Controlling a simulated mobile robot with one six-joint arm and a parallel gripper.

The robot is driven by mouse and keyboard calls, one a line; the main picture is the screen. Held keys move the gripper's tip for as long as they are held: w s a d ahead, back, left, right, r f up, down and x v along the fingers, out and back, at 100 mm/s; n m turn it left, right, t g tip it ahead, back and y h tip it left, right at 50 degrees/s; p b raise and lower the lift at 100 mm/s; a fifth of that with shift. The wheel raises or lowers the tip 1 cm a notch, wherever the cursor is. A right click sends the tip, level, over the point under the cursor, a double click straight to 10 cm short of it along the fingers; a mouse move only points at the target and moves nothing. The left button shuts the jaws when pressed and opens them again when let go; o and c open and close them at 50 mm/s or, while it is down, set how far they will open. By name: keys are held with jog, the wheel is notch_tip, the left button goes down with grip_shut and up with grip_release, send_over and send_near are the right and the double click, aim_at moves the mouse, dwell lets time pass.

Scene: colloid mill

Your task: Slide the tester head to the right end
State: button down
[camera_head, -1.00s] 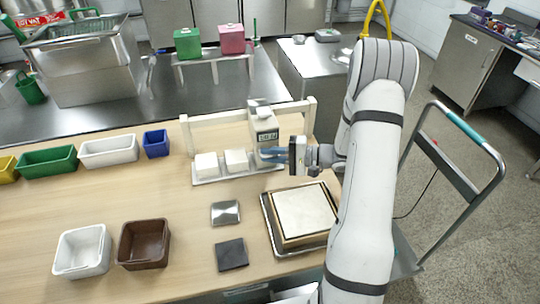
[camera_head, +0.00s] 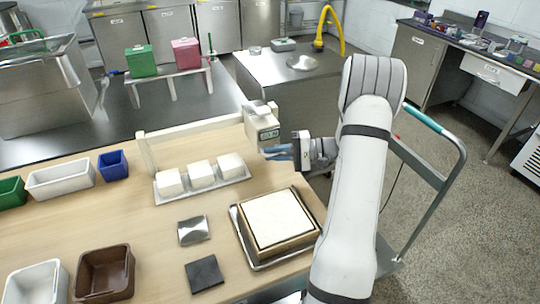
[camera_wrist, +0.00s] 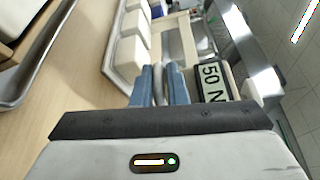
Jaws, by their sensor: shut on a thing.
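The tester head (camera_head: 262,125) is a pale box with a small display, on a white rail (camera_head: 195,128) at the back of the table. It stands at the right end of the visible rail, right of the tray of white blocks. My gripper (camera_head: 277,153) has its blue fingers shut on a part at the head's lower front. In the wrist view the fingers (camera_wrist: 160,88) close around a narrow grey piece, beside the display (camera_wrist: 214,82) reading "50 N". The rail's right post is not clearly visible behind the head and my gripper.
Three white blocks (camera_head: 201,174) sit on a tray (camera_head: 222,183) under the rail. A framed pale slab (camera_head: 277,222) lies in front of my gripper. A metal piece (camera_head: 193,230) and dark square (camera_head: 204,274) lie to its left. A cart handle (camera_head: 440,128) stands at right.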

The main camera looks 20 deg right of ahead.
jog(key=c, duration=1.7)
grip_release()
jog(key=shift+d+f, duration=0.1)
jog(key=shift+f, duration=0.25)
jog(key=shift+o, duration=0.9)
jog(key=shift+r, duration=0.15)
jog(key=shift+d, duration=0.1)
jog(key=v, duration=0.7)
jog(key=shift+d+b, duration=0.25)
jog(key=shift+b, duration=0.1)
jog(key=shift+s, duration=0.15)
